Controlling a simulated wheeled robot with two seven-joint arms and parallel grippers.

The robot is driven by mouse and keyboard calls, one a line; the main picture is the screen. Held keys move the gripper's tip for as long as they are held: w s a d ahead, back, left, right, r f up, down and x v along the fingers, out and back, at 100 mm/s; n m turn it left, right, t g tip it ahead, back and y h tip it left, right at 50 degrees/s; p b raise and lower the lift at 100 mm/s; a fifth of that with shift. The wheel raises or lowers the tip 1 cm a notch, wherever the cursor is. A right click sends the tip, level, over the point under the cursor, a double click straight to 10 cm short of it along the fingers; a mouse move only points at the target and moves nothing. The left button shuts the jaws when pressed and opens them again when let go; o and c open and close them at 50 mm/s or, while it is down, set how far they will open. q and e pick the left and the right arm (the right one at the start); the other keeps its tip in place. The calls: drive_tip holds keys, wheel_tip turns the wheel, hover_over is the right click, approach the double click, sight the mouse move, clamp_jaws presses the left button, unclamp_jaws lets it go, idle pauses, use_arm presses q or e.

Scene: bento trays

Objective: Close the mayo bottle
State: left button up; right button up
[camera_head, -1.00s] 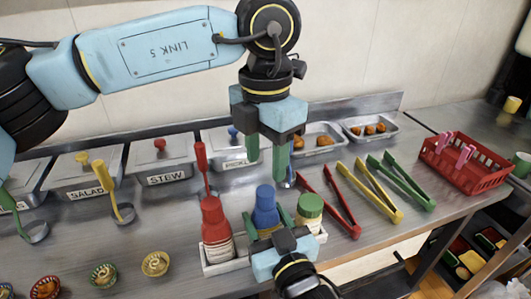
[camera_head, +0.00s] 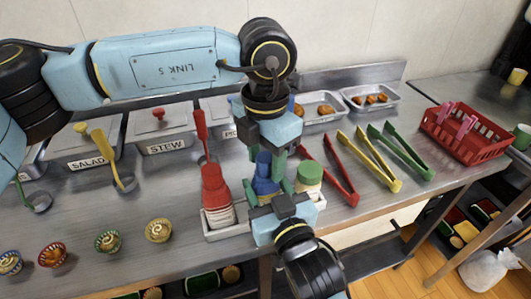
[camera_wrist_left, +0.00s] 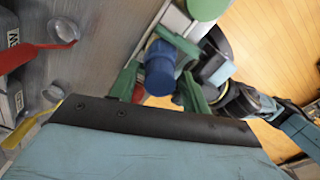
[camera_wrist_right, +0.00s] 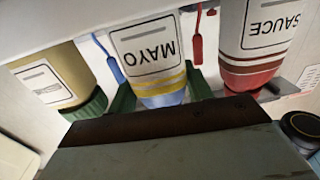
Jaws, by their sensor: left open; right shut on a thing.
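The mayo bottle has a blue top (camera_head: 264,162) and stands upright in the middle of the white holder. Its MAYO label (camera_wrist_right: 147,48) shows upside down in the right wrist view. My right gripper (camera_head: 268,190) is shut on the mayo bottle, with a green finger on each side. My left gripper (camera_head: 266,152) points down over the bottle's blue top. In the left wrist view its green fingers are open on both sides of the blue top (camera_wrist_left: 160,68); I cannot tell whether they touch it. Whether the top is fully seated is not clear.
A red sauce bottle (camera_head: 216,190) and a green-capped bottle (camera_head: 309,176) stand close on either side in the holder (camera_head: 222,234). Red tongs (camera_head: 338,175), yellow tongs (camera_head: 370,160) and a red basket (camera_head: 468,150) lie to the right. Lidded containers line the back left.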

use_arm(q)
drive_tip(key=c, duration=1)
drive_tip(key=o, duration=1.1)
wheel_tip(320, 180, up, 12)
use_arm(e)
drive_tip(key=o, duration=1.5)
